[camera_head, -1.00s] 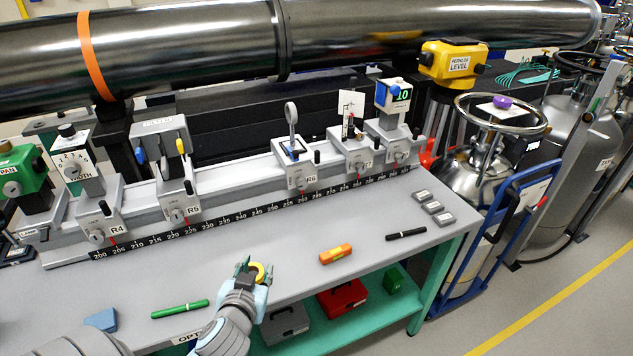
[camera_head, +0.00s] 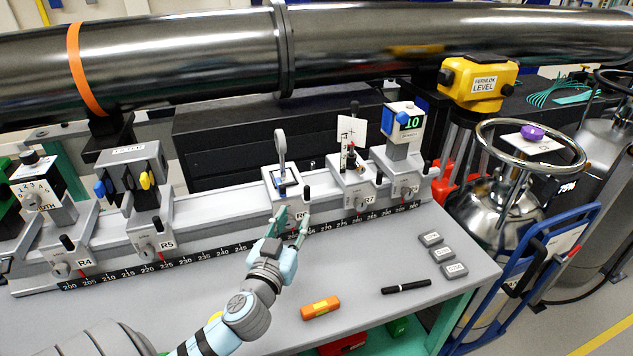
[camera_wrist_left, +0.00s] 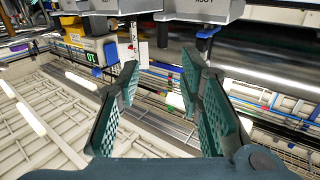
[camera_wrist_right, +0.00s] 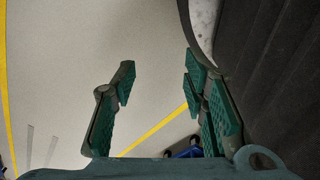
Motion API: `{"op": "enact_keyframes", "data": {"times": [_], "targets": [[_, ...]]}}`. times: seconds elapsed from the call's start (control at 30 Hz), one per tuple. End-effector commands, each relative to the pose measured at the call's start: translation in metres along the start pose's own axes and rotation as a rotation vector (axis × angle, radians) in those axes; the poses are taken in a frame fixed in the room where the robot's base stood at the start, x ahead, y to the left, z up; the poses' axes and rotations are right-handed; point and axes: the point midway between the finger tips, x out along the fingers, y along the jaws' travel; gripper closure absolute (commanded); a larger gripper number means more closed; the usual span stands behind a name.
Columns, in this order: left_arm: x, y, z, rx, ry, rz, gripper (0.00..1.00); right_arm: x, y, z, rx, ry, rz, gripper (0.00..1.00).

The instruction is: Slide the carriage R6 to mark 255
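The carriage R6 (camera_head: 270,188) sits on the rail (camera_head: 235,212) and carries an upright post with a ring on top. My left gripper (camera_head: 291,221) is open at the front of R6, with its fingertips either side of the label and below the dark knob (camera_head: 307,191). I cannot tell whether they touch it. The gripper hides part of the label, R6's pointer and the marks under it on the black scale (camera_head: 195,258). In the left wrist view the fingers (camera_wrist_left: 165,95) are apart with nothing gripped. My right gripper (camera_wrist_right: 160,90) is open and empty over the floor, outside the head view.
Carriage R7 (camera_head: 350,185) stands right of R6, with another carriage (camera_head: 400,175) beyond. R5 (camera_head: 147,235) and R4 (camera_head: 60,262) are to the left, with free rail between R5 and R6.

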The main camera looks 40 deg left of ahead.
Motion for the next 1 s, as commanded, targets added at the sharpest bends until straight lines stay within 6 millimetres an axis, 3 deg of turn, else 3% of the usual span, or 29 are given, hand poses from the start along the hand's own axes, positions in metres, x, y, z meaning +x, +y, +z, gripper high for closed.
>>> {"op": "enact_keyframes", "data": {"times": [0.3,0.5,0.87,1.0], "targets": [[0.087,-0.001,-0.003,-0.002,0.001,-0.003,0.66,-0.01,0.001,0.018,-0.002,-0.031,0.0,0.6],[0.123,0.0,-0.001,0.0,0.001,-0.001,0.66,-0.011,0.001,0.009,-0.001,-0.017,0.0,0.6],[0.132,0.0,-0.001,0.0,0.0,0.0,0.66,-0.011,0.002,0.008,-0.002,-0.014,0.002,0.6],[0.132,0.0,-0.001,0.0,0.0,0.0,0.87,-0.011,0.002,0.008,-0.002,-0.015,0.002,0.6]]}}
